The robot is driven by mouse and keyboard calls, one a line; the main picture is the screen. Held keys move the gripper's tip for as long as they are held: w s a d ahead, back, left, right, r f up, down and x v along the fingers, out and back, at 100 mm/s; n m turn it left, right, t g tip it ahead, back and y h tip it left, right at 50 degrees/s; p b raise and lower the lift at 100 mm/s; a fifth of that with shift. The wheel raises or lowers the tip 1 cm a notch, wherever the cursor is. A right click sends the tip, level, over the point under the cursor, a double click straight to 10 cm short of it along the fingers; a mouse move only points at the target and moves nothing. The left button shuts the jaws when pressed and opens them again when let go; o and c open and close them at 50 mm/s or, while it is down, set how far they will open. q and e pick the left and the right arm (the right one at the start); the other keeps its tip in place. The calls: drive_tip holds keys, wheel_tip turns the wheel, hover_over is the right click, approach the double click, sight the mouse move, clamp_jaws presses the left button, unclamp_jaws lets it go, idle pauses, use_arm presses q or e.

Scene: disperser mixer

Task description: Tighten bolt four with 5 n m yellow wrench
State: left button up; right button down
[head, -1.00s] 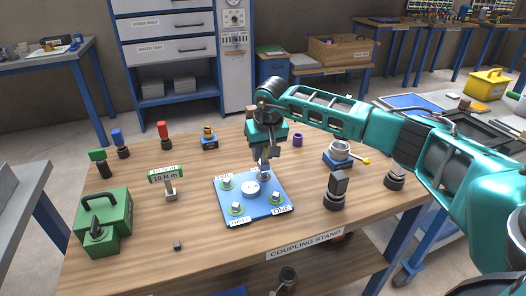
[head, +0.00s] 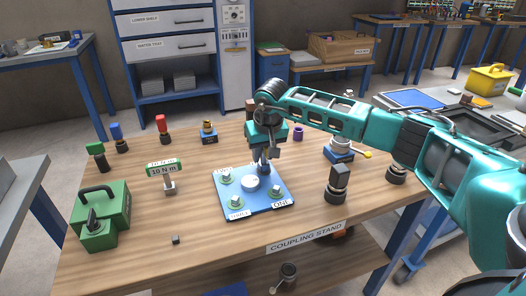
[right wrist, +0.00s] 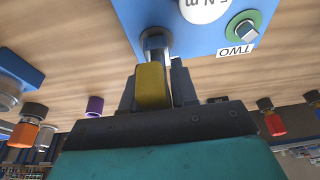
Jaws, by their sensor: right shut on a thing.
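The blue plate (head: 252,205) lies on the wooden table, with a round white disc (head: 250,183) in its middle. Bolts with green rings stand at the corners labelled ONE (head: 277,192), TWO (head: 226,179) and THREE (head: 235,202). My right gripper (head: 265,158) is above the far right corner, pointing down. In the right wrist view it is shut on the yellow wrench (right wrist: 150,88), whose metal socket end (right wrist: 155,42) is at that corner of the plate. The socket and fingers hide the bolt there, so I cannot tell how it is seated. My left gripper is out of view.
A green-topped 10 N m wrench (head: 164,172) stands left of the plate. A green case (head: 105,215) is at the table's left. Red (head: 163,125) and blue (head: 116,133) handled tools stand behind. A dark-topped piece (head: 337,183) stands to the right.

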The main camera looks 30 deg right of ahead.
drive_tip(key=c, duration=0.8)
unclamp_jaws()
drive_tip(key=shift+v, duration=1.05)
drive_tip(key=p+v, duration=0.1)
drive_tip(key=v, duration=0.9)
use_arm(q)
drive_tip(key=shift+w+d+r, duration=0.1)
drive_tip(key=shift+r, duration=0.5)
use_arm(e)
drive_tip(key=shift+s+r, duration=0.2)
drive_tip(key=shift+r, duration=0.2)
